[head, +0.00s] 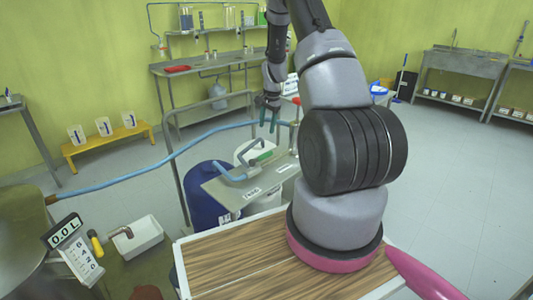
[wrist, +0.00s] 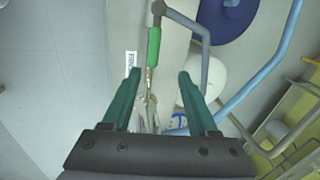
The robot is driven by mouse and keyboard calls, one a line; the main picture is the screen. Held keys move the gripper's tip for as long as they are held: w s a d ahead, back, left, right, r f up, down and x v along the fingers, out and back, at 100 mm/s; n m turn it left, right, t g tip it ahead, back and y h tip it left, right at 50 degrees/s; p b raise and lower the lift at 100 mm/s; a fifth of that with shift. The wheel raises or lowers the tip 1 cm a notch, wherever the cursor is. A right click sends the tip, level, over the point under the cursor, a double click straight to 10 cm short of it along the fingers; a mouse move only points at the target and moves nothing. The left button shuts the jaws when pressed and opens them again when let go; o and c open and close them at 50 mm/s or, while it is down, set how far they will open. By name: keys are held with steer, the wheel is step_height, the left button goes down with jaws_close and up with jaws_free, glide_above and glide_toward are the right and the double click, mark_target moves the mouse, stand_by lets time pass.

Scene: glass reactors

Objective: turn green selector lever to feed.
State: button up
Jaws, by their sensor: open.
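The green selector lever (head: 263,156) is a short green grip on a pale metal rod over a grey plate (head: 222,188) on a stand. It also shows in the wrist view (wrist: 154,46), ahead of my fingertips. My gripper (head: 268,117) has green fingers and is above and behind the lever in the head view. In the wrist view my gripper (wrist: 158,84) is open and empty, the fingers apart on either side of the rod's line. A white label (wrist: 131,64) lies left of the lever; its small lettering is hard to read.
A blue drum (head: 204,190) stands under the plate. A blue hose (head: 150,168) runs across to a tank at left. A grey bent pipe (head: 228,170) rises beside the lever. A wooden-topped surface (head: 230,268) is in front.

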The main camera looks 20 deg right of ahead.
mark_target(261, 158)
steer(key=f, duration=0.4)
steer(key=w+f, duration=0.1)
steer(key=f, duration=0.9)
steer(key=shift+w+d+f, duration=0.15)
steer(key=shift+w+f, duration=0.05)
steer(key=shift+w, duration=0.1)
steer(key=shift+c, duration=0.3)
jaws_close()
stand_by(0.5)
